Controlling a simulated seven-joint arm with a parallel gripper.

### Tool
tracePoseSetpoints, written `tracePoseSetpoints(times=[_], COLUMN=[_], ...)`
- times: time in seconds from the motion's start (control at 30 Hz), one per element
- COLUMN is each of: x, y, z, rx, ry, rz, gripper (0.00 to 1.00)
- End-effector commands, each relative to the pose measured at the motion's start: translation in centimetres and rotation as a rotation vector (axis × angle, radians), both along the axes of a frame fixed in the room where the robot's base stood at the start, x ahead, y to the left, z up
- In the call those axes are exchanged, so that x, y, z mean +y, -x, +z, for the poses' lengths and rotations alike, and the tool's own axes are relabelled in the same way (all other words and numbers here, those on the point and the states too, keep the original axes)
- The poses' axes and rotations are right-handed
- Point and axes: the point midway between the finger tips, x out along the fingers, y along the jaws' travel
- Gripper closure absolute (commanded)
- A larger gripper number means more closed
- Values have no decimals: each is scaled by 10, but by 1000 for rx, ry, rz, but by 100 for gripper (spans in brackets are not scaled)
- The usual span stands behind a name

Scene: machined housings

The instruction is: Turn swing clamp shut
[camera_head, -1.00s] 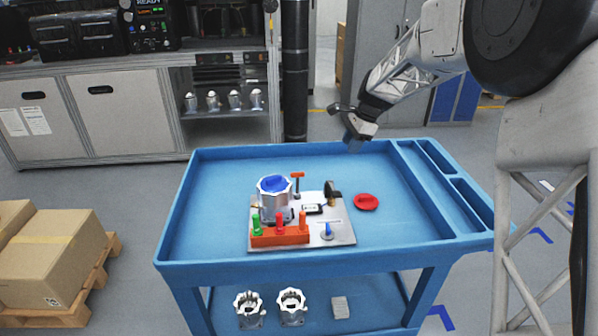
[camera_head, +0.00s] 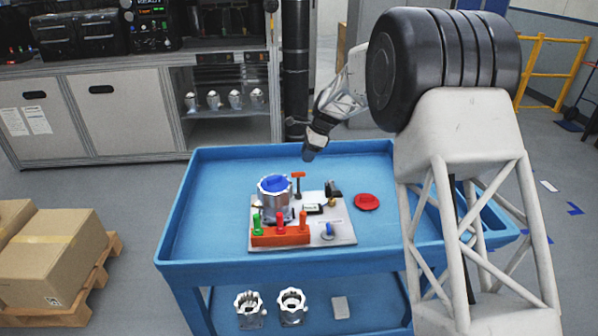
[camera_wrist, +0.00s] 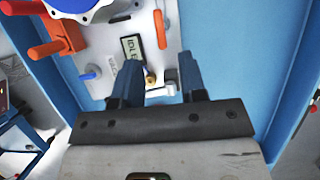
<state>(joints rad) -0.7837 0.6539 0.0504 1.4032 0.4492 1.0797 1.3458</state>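A light fixture plate (camera_head: 345,236) lies on the blue cart. On its far side stands a dark post with an orange crossbar (camera_head: 298,175), which looks like the swing clamp. In the wrist view the orange bar (camera_wrist: 160,30) lies beyond my fingers, apart from them. A silver housing (camera_head: 275,205) with a blue top stands left of it on the plate. My gripper (camera_wrist: 157,80) is open and empty, pointing down at the plate's right end. In the head view it (camera_head: 308,156) hangs above the cart's far part. The left finger partly covers the plate.
A block with green, red and orange pegs (camera_head: 280,238) lines the plate's near edge. A blue lever (camera_head: 327,232), a display (camera_head: 313,209), a brass knob (camera_head: 332,203) and a black part (camera_head: 332,188) are also there. A red disc (camera_head: 367,202) lies to the right.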

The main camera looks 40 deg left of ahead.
Motion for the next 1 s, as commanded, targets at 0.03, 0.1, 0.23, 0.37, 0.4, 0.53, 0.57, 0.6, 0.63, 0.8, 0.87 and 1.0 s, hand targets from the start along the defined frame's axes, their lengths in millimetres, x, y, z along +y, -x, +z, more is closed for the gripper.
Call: tracePoseSetpoints(times=[0.03,0.1,0.23,0.37,0.4,0.53,0.57,0.6,0.63,0.8,0.87,1.0], x=[0,0,1,4,5,9,10,12,12,17,18,20], y=[0,0,2,4,5,10,11,12,13,17,19,20], z=[0,-1,-5,-14,-18,-31,-35,-40,-43,-60,-64,-70], rx=[0,0,0,0,0,-1,-1,-1,-1,-1,-2,-2], ry=[0,0,0,0,0,0,0,0,1,1,1,1], rz=[0,0,0,1,1,1,1,1,0,0,0,0], gripper=[62,62,62,62,62,62,62,62,62,62,62,62])
